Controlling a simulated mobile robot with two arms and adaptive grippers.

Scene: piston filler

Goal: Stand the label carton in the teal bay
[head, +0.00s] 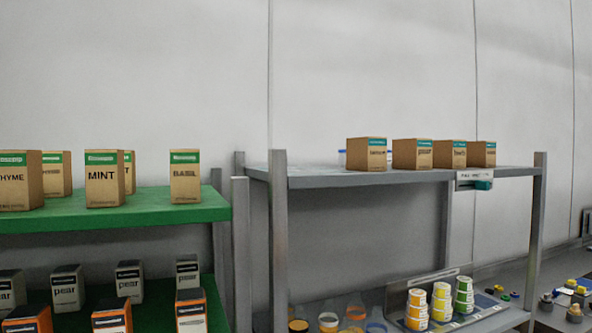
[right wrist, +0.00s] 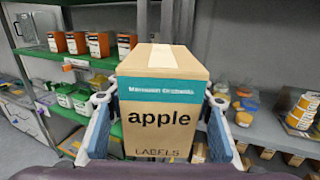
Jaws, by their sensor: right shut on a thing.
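The label carton (right wrist: 165,85) is a brown box with a teal band and the words "apple" and "LABELS", and pale tape on top. It fills the middle of the right wrist view. My right gripper (right wrist: 157,130) is shut on it, with one blue-padded finger at each side. Neither gripper shows in the head view. There, a grey shelf (head: 325,182) holds a row of brown cartons with teal bands (head: 411,154). A label with a teal piece (head: 483,185) is on its front edge, near the right end. No bay outline is clear.
A green shelf (head: 150,216) with green-banded cartons (head: 104,178) stands left of the grey shelf. Grey uprights (head: 279,240) stand between them. Label rolls (head: 441,301) and jars (head: 328,321) sit lower. The left end of the grey top shelf looks bare at the front.

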